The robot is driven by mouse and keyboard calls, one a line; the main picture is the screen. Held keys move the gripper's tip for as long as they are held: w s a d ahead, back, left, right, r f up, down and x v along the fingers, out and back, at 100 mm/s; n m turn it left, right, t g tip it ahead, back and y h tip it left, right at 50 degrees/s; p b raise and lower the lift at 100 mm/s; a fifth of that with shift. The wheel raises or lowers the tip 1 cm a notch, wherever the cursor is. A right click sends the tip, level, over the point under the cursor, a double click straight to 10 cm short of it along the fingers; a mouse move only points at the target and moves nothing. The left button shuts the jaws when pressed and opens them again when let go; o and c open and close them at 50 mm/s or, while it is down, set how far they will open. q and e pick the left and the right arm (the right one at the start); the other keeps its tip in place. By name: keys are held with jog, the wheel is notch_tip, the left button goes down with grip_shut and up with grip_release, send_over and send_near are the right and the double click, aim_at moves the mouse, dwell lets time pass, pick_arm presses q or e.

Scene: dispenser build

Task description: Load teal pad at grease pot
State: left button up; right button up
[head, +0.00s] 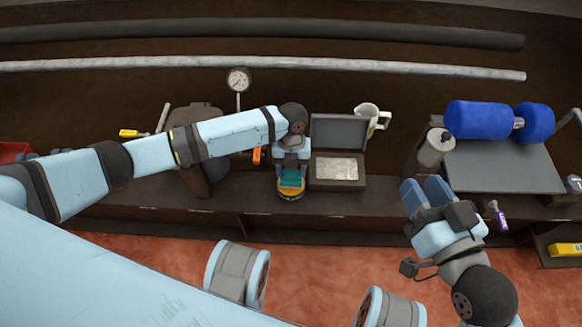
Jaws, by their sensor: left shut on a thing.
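The teal pad (291,179) is at the tips of my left gripper (292,172), which is shut on it. The pad is right over the round grease pot (290,195), which has a yellow band and stands near the front edge of the bench. From this angle I cannot tell whether the pad touches the grease. My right gripper (424,186) hangs in front of the bench, away from the pot, with nothing visible in it.
An open box (337,184) with a pale plate inside stands just right of the pot. A dial gauge (239,81) and a mug (369,115) are behind. Blue rollers (480,120) and a grey canister (435,148) are at right. A purple bottle (497,216) is near the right gripper.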

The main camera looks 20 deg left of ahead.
aim_at(291, 171)
pick_arm(q)
jog(key=shift+f, duration=0.5)
pick_arm(e)
jog(key=shift+f, duration=0.2)
jog(key=shift+r, duration=0.35)
dwell(1.7)
